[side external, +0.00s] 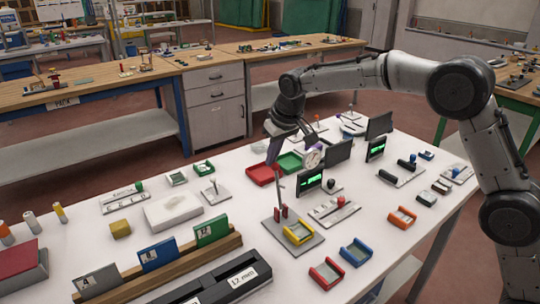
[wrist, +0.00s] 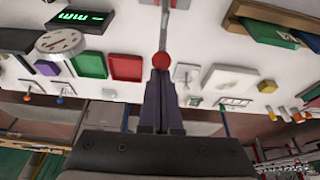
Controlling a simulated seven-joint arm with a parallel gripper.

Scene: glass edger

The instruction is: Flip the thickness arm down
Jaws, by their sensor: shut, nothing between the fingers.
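The thickness arm (side external: 281,187) is a thin grey bar standing nearly upright on a grey base plate (side external: 306,245), beside red blocks and a yellow-edged tray (side external: 299,232). In the wrist view a thin grey rod (wrist: 164,28) ends in a red ball (wrist: 161,60), just beyond my fingertips; it appears to be this arm. My gripper (side external: 270,160) points down above the table near the arm's upper end. Its purple fingers are shut and empty; they also show in the wrist view (wrist: 160,76). I cannot tell whether they touch the red ball.
A red tray (side external: 263,175), a green tray (side external: 290,162) and a round dial gauge (side external: 312,159) stand close behind the arm. A green-lit display (side external: 309,181) stands to its right. A wooden rack with upright cards (side external: 158,254) lies at front left.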

